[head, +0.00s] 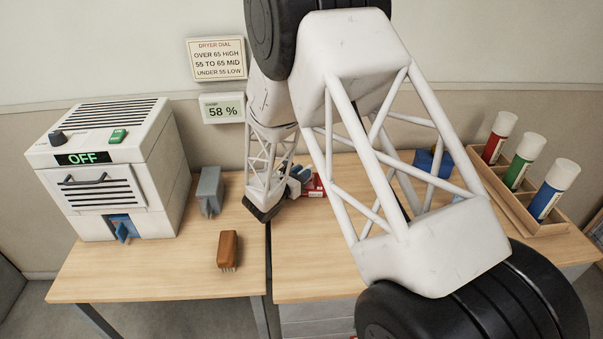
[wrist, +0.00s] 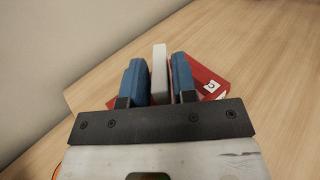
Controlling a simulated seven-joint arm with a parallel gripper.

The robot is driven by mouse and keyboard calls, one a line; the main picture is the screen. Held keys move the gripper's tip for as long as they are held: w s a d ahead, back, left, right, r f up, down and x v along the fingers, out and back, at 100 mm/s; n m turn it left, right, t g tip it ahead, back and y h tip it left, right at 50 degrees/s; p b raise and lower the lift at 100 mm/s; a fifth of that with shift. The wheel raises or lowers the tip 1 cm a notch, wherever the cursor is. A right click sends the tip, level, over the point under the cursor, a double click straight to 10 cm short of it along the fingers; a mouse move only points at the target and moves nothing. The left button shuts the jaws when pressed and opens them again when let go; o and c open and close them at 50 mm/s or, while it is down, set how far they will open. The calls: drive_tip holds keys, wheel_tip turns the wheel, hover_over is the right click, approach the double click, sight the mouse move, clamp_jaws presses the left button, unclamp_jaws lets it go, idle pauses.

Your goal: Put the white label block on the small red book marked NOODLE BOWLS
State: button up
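The white label block (wrist: 160,74) stands upright between my gripper's two blue fingers in the wrist view. A narrow gap shows on each side of it, so my gripper (wrist: 158,82) looks open around the block. The red book (wrist: 209,78) lies flat under or just behind the fingers and block, with a small white mark near its right end. Its title cannot be read. I cannot tell whether the block touches the book. In the head view, my gripper (head: 299,177) is at the book's (head: 316,188) left side, and my arm hides much of this area.
A white dryer (head: 105,170) reading OFF stands at the left, beside a grey block (head: 209,190) and a brown brush (head: 228,250). A blue object (head: 432,162) is behind my arm. A wooden rack (head: 500,195) holds red, green and blue tubes at the right. The front tabletop is mostly clear.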

drive_tip(key=shift+o, duration=1.2)
drive_tip(key=shift+r, duration=0.1)
drive_tip(key=shift+r, duration=0.1)
drive_tip(key=shift+v, duration=6)
drive_tip(key=shift+d+r, duration=0.1)
